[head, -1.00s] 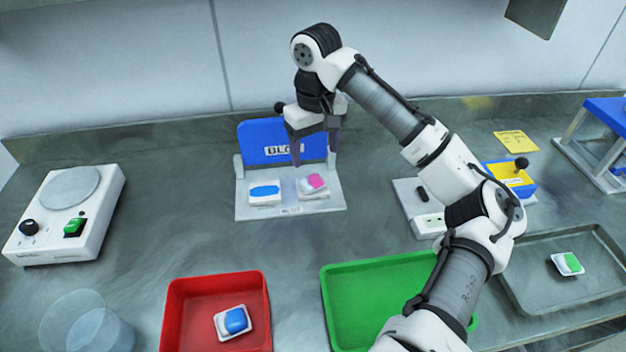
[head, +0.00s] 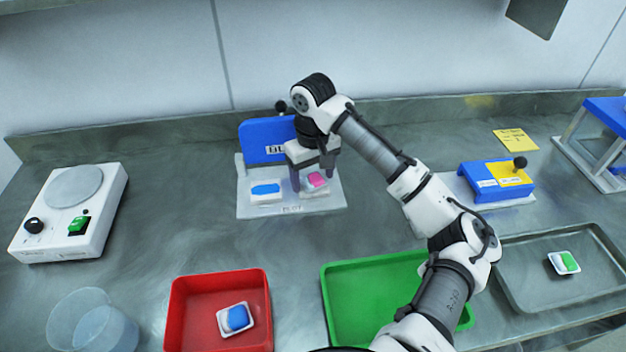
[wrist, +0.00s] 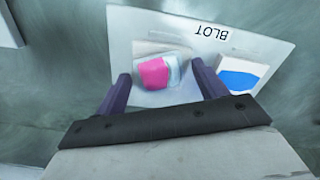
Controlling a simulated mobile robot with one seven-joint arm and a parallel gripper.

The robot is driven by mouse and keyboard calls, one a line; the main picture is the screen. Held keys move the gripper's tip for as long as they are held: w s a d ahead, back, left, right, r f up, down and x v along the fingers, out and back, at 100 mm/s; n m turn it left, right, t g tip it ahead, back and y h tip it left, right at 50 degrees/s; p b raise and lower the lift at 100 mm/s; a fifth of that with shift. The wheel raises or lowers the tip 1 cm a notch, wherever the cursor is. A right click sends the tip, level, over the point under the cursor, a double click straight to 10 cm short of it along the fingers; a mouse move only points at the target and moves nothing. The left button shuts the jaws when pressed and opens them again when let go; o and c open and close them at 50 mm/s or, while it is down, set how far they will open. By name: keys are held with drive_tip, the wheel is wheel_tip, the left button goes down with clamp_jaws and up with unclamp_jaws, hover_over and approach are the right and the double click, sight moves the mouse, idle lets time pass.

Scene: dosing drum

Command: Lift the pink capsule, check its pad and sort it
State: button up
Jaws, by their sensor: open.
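The pink capsule (head: 317,180) is part pink and part whitish. It lies on a white pad (head: 314,191) on the right side of the grey blot plate (head: 290,210). In the wrist view the capsule (wrist: 154,73) shows between the finger tips. My gripper (head: 312,186) is open, with one finger on each side of the capsule and pad; I cannot tell whether they touch. A second white pad with a blue patch (head: 266,189) sits to the left on the plate. The underside of the capsule is hidden.
A blue upright panel (head: 262,138) stands behind the plate. A red tray (head: 190,318) holds a blue-and-white capsule; a green tray (head: 350,300) looks empty. A grey tray (head: 520,285) holds a green-and-white capsule. A white scale-like device (head: 45,215) and a clear beaker (head: 95,320) stand left.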

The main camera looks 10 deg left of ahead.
drive_tip(key=c, duration=1)
drive_tip(key=shift+r, duration=0.1)
drive_tip(key=shift+c, duration=0.3)
